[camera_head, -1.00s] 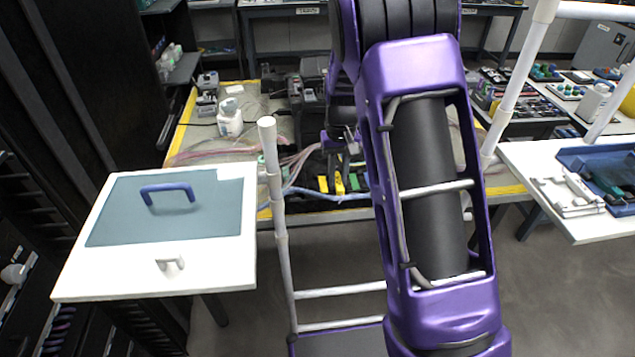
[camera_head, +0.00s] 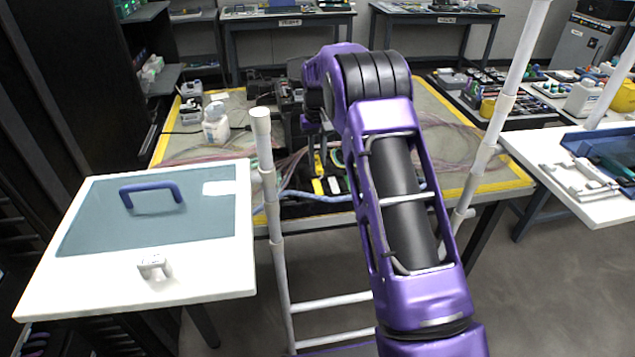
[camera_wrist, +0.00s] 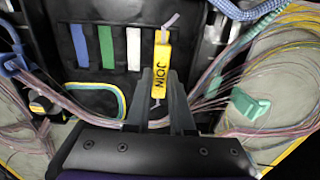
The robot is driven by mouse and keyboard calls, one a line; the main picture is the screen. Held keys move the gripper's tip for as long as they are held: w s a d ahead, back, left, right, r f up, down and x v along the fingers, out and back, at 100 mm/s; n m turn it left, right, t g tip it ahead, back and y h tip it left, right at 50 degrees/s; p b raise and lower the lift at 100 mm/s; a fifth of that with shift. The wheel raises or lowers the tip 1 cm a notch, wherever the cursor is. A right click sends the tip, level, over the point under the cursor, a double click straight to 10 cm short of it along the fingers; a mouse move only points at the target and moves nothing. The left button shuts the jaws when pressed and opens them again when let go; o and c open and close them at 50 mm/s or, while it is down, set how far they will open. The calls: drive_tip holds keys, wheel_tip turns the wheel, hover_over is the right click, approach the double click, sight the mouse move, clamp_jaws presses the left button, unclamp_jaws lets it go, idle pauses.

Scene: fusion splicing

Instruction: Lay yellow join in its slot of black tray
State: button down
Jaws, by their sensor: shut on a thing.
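The yellow join (camera_wrist: 161,58), lettered JOIN, is held between the two fingers of my gripper (camera_wrist: 161,78) in the wrist view. A thin pale fibre sticks out of each end. The black tray (camera_wrist: 92,75) lies behind it, with blue (camera_wrist: 79,45), green (camera_wrist: 106,46) and white (camera_wrist: 133,48) strips standing side by side to the left of the join. The join appears in front of the tray; I cannot tell whether it touches it. In the head view, my gripper (camera_head: 317,150) is small and partly dark against the table, above the tray area.
Loose fibres (camera_wrist: 215,105) run on both sides of the tray, with a green clip (camera_wrist: 250,104) at right and a blue cable (camera_wrist: 245,12) above. A white bottle (camera_head: 215,124) stands on the yellow-edged table. A white cart (camera_head: 140,285) and a white post (camera_head: 265,160) stand nearer.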

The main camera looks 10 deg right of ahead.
sight(317, 186)
wheel_tip(317, 186, down, 7)
drive_tip(key=shift+r+b, duration=0.1)
drive_tip(key=shift+b, duration=0.2)
drive_tip(key=c, duration=0.8)
unclamp_jaws()
drive_tip(key=shift+f, duration=0.2)
wheel_tip(317, 186, up, 12)
drive_tip(key=shift+r+p, duration=0.2)
drive_tip(key=shift+p, duration=0.55)
